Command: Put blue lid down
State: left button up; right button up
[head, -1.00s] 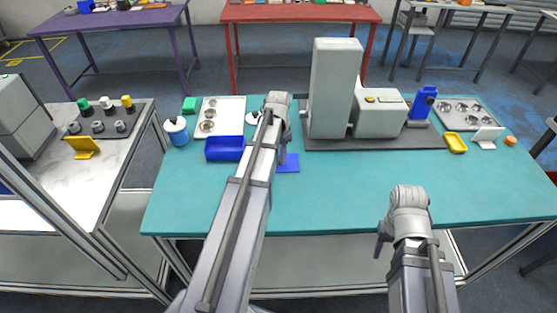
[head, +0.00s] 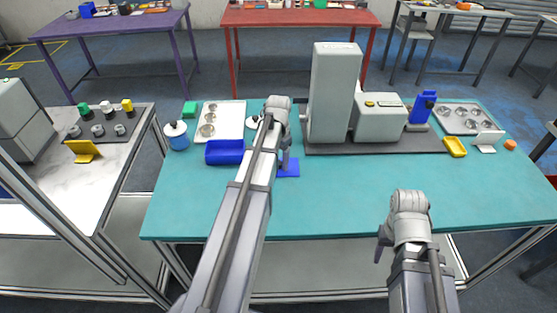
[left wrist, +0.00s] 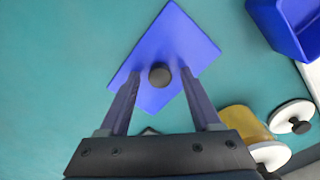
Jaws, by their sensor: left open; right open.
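The blue lid (head: 289,169) is a flat blue square lying on the teal table, partly hidden by my left arm in the head view. In the left wrist view the lid (left wrist: 173,45) shows a round black knob (left wrist: 160,75) on top. My left gripper (left wrist: 160,72) is open, with its fingers on either side of the knob and a gap showing at each side. How high the fingertips are above the lid is hard to tell.
A blue bin (head: 224,152) stands left of the lid; it also shows in the left wrist view (left wrist: 290,25). A tall grey machine (head: 334,95) stands behind. The table front is clear.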

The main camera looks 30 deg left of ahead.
aim_at(279, 163)
pick_arm(q)
notch_tip(279, 163, up, 12)
jog(key=p, duration=1.2)
jog(key=s+d, duration=0.5)
jog(key=d, duration=0.5)
jog(key=s+d, duration=0.6)
jog(key=d, duration=0.4)
jog(key=s+d+m+y, duration=0.1)
jog(key=s+d, duration=0.4)
jog(key=d, duration=0.5)
jog(key=shift+s+d+r, duration=0.15)
jog(key=shift+s+d, duration=0.1)
notch_tip(279, 163, down, 6)
jog(key=b, duration=0.6)
jog(key=shift+f, duration=0.2)
